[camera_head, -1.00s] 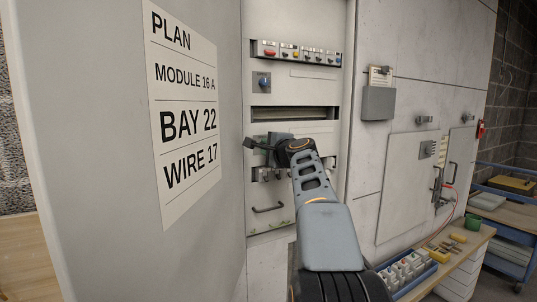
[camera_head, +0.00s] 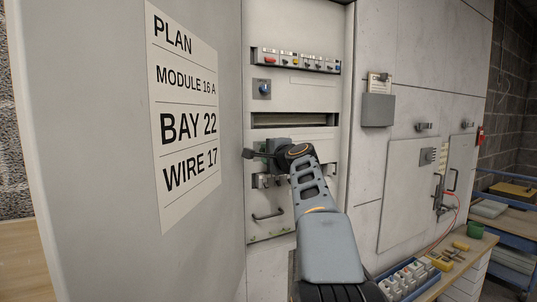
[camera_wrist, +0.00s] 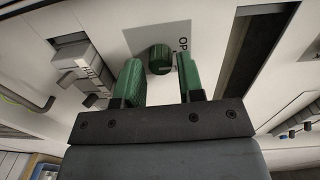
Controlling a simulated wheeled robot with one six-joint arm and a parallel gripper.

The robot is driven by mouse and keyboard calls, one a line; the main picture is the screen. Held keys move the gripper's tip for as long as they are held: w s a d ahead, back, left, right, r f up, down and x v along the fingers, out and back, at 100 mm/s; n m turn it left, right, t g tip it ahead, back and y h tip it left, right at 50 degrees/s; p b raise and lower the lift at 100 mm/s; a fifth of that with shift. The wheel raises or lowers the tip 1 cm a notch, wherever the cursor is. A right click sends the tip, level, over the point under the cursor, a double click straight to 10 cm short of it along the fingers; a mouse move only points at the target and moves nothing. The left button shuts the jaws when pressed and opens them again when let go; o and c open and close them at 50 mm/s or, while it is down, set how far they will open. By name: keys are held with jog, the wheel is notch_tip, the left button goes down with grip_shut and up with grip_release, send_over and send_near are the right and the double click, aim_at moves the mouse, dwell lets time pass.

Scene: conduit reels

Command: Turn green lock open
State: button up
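The green lock is a round dark green knob (camera_wrist: 160,60) on a grey plate (camera_wrist: 136,38) with partly covered lettering starting "OP". My gripper (camera_wrist: 158,68) has two green-padded fingers, spread apart. In the wrist view the knob appears between the fingertips, with a visible gap on both sides. I cannot tell how far the tips reach along its depth. In the head view my gripper (camera_head: 268,152) is in front of the cabinet's middle panel, and the knob is hidden behind it and the arm.
The open cabinet door (camera_head: 100,200) with a plan sheet (camera_head: 184,110) fills the left. Above my gripper are a dark slot (camera_head: 290,119), a blue knob (camera_head: 263,88) and a switch row (camera_head: 297,61). A handle (camera_head: 268,215) is below. A workbench (camera_head: 440,280) is at right.

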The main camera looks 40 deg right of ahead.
jog(key=shift+o, duration=1.1)
jog(key=shift+s, duration=0.15)
jog(key=s+a+b, duration=0.1)
jog(key=s+b, duration=0.1)
jog(key=s, duration=1.1)
jog(key=shift+s+a+r+b, duration=0.25)
jog(key=shift+a+b, duration=0.05)
jog(key=shift+a, duration=0.1)
